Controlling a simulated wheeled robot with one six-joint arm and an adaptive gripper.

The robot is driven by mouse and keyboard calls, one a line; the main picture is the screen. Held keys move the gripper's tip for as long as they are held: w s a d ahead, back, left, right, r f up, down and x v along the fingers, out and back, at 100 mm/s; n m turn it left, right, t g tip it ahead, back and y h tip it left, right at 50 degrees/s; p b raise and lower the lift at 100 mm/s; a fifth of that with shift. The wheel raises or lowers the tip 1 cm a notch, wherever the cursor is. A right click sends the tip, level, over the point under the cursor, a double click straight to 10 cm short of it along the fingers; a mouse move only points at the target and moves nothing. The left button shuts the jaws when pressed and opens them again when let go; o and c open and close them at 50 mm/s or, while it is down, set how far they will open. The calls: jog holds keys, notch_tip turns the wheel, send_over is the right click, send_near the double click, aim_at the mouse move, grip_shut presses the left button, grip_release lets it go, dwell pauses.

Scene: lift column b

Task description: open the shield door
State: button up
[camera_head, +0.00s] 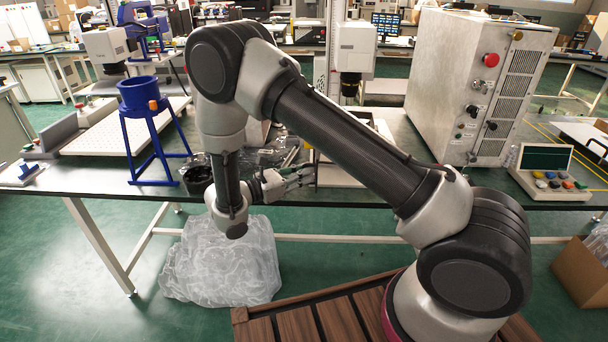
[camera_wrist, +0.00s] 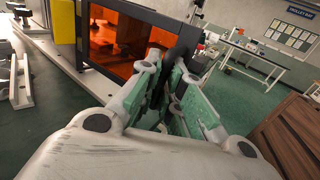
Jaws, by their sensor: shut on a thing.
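The shield door (camera_wrist: 125,45) shows in the wrist view as an orange see-through panel in a black frame, upper left of centre. My gripper (camera_wrist: 172,78) has green-padded fingers. They close at the dark right-hand edge of the door. The exact part between the pads is mostly hidden by the fingers. In the head view my gripper (camera_head: 308,174) is at the front of the black bench, pointing right. I cannot make out the orange panel there, as my arm covers much of that area.
On the black bench (camera_head: 100,186), a blue funnel stand (camera_head: 138,95) and a black cup (camera_head: 197,178) stand left of my gripper. A large grey cabinet (camera_head: 440,90) with a red button stands to the right. A clear plastic bag (camera_head: 222,265) lies below on the green floor.

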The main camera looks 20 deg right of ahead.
jog(key=o, duration=0.5)
jog(key=shift+c, duration=0.2)
jog(key=v, duration=1.2)
